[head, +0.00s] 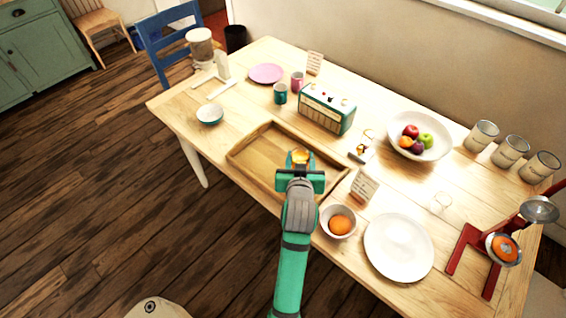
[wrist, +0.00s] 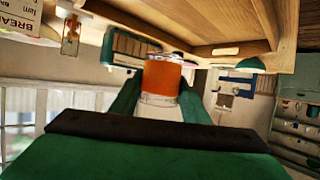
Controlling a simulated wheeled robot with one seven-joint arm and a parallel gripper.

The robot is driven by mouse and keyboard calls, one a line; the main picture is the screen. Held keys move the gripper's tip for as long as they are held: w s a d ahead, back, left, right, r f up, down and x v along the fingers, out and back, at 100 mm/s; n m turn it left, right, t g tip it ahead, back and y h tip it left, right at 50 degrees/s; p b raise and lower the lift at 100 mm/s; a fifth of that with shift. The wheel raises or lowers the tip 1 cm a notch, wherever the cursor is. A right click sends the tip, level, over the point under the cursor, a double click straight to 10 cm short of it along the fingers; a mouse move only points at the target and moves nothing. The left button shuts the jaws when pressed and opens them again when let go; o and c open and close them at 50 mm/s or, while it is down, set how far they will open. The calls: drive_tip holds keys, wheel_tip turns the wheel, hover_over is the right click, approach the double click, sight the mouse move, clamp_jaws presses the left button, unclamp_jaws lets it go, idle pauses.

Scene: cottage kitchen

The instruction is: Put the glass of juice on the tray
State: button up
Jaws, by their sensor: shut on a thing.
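The glass of juice (head: 300,156) is a clear glass with orange juice. My gripper (head: 300,170) is shut on it, and in the head view it appears over the right part of the tray. The wrist view shows the glass (wrist: 162,80) between the two green fingers of my gripper (wrist: 160,103). The wooden tray (head: 246,155) is rectangular with a raised rim and lies on the table. My gripper hides part of its near right side. I cannot tell whether the glass touches the tray floor.
A bowl with an orange (head: 341,222) and a white plate (head: 399,248) lie right of my arm. The tray's left part is bare.

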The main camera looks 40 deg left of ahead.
drive_tip(key=a+f, duration=0.4)
drive_tip(key=a, duration=0.1)
drive_tip(key=w+a+f, duration=0.1)
drive_tip(key=a, duration=0.1)
drive_tip(key=shift+a+f, duration=0.15)
drive_tip(key=shift+f, duration=0.25)
drive_tip(key=shift+w+a+f, duration=0.25)
drive_tip(key=shift+a+f, duration=0.25)
drive_tip(key=shift+f, duration=0.25)
drive_tip(key=shift+a+f, duration=0.1)
drive_tip(key=shift+f, duration=1.5)
drive_tip(key=shift+f, duration=0.1)
drive_tip(key=o, duration=1.2)
drive_tip(key=shift+f, duration=0.1)
drive_tip(key=shift+r, duration=0.2)
drive_tip(key=v, duration=1.2)
